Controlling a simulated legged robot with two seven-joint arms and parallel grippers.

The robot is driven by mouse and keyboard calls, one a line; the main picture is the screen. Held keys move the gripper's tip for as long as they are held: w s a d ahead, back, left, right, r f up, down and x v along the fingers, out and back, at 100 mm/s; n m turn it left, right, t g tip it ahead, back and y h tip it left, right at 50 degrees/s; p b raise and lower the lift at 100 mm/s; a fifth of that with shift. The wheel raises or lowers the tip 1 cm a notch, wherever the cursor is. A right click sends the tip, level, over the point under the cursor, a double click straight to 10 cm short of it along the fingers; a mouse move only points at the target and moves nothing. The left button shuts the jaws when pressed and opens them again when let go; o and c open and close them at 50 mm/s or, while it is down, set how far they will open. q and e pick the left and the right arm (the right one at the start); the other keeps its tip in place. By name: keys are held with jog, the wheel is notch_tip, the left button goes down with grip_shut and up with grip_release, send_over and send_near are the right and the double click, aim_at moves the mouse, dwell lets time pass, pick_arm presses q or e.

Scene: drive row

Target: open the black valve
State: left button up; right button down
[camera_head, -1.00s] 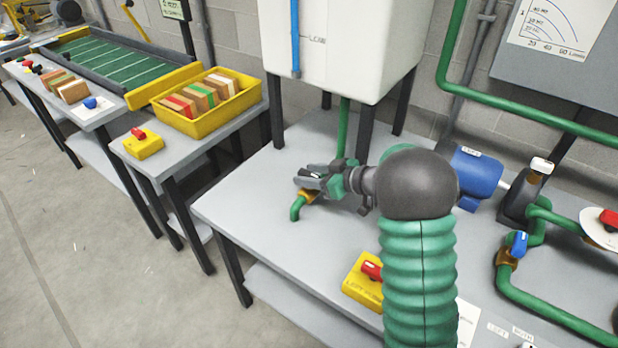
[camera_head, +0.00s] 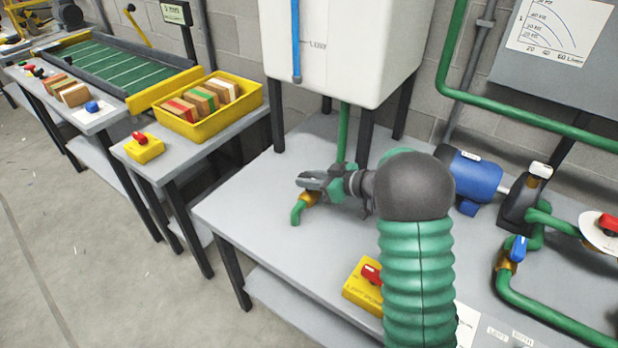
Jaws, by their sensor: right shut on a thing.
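The black valve (camera_head: 309,198) sits on a short pipe under the white tank, at the left part of the grey bench. Its brass body shows just below my jaws, with a green outlet bending down to the left. Its black handle is mostly hidden by my jaws. My right gripper (camera_head: 308,181) reaches in from the right and is shut on the handle, just above the brass body. My dark wrist and green sleeved arm cover the bench to the right of it. My left gripper is not in view.
The white tank (camera_head: 330,45) stands on dark legs behind the valve. A yellow switch box (camera_head: 360,290) with a red knob is left of my arm. A blue motor (camera_head: 470,178) and a blue-handled valve (camera_head: 518,248) are to the right. The bench's front left is clear.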

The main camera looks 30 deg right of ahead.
jog(key=n+g+y+p, duration=0.1)
jog(key=y+p, duration=0.1)
jog(key=p, duration=0.1)
jog(key=n+g+y+p, duration=0.1)
jog(key=n+p, duration=0.1)
jog(key=p, duration=0.1)
jog(key=shift+d+r+n+y+p, duration=0.1)
jog(key=shift+r+n+y+p, duration=0.2)
jog(key=shift+r+y+p, duration=0.1)
jog(key=shift+f+n+g+y+p, duration=0.2)
jog(key=shift+n+g+y+p, duration=0.3)
jog(key=shift+n+g+p, duration=0.15)
jog(key=shift+f+n+g+y+p, duration=0.1)
jog(key=shift+n+g+y+p, duration=0.25)
jog(key=shift+n+g+y, duration=0.65)
jog(key=shift+n+g, duration=0.25)
jog(key=shift+n, duration=0.1)
jog(key=c, duration=1.6)
grip_release()
jog(key=shift+w, duration=0.1)
jog(key=o, duration=0.4)
jog(key=shift+f, duration=0.1)
